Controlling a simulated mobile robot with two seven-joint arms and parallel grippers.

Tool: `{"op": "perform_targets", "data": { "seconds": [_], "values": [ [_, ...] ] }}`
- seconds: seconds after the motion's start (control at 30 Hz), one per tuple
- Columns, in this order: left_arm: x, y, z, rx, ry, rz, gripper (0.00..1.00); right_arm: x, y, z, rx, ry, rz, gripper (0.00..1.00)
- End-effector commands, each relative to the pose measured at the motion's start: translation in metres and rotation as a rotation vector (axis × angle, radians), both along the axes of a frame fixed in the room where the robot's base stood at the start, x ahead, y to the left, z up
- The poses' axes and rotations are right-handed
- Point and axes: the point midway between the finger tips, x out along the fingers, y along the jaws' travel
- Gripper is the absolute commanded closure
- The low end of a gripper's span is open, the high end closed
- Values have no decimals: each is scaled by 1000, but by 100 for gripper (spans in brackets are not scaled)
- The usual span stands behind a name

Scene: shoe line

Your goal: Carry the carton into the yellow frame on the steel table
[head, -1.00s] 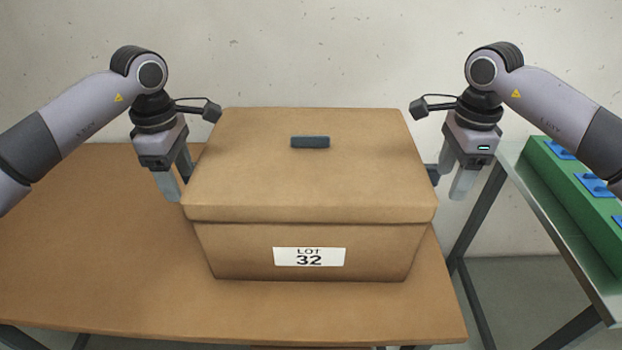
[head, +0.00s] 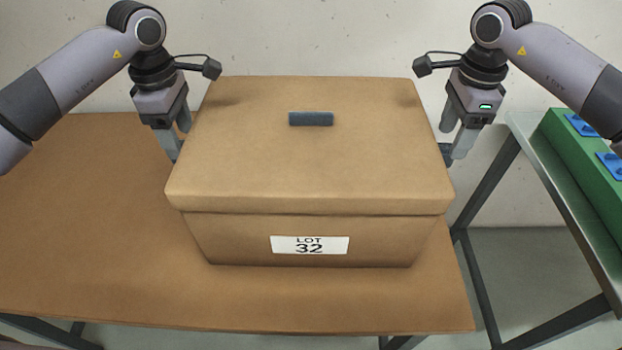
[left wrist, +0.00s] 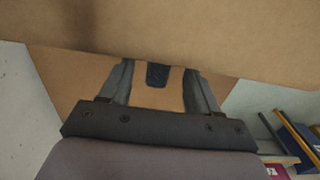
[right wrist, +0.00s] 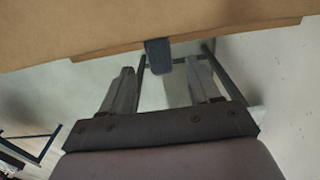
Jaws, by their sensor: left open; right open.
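The carton (head: 310,180) is a brown lidded box with a "LOT 32" label on its front and a dark grip on its lid. It sits level on the brown table. My left gripper (head: 178,138) is open at its left side, and my right gripper (head: 456,135) is open at its right side. In the left wrist view a dark side tab (left wrist: 157,75) of the carton shows between the open fingers. In the right wrist view another dark tab (right wrist: 158,55) shows between the open fingers. Contact cannot be told. No yellow frame is in view.
The brown wooden table (head: 80,230) has free room left of the carton and a strip in front. A grey metal-topped table (head: 545,165) stands at the right across a gap, bearing a green block (head: 590,165) with blue parts. A pale wall is behind.

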Motion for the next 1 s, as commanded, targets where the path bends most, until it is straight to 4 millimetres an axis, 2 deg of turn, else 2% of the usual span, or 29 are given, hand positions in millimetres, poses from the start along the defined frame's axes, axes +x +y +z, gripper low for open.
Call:
{"op": "perform_targets", "data": {
  "seconds": [0.1,0.3,0.5,0.73,0.77,0.93,1.0],
  "values": [
    [-1,0,-20,0,3,0,38,-1,0,-20,-1,4,-1,38],
    [-1,-1,-46,0,2,-1,38,-1,0,-46,-1,3,-1,38],
    [0,0,-55,1,0,-1,38,0,0,-56,0,0,0,38],
    [0,0,-56,1,0,-1,38,0,0,-56,0,0,0,38],
    [0,0,-56,1,0,-1,42,0,0,-56,0,0,0,42],
    [0,0,-55,1,0,-1,97,0,0,-56,0,0,0,97],
    [0,0,-55,1,-1,-1,100,0,0,-56,0,0,0,100]
  ]
}}
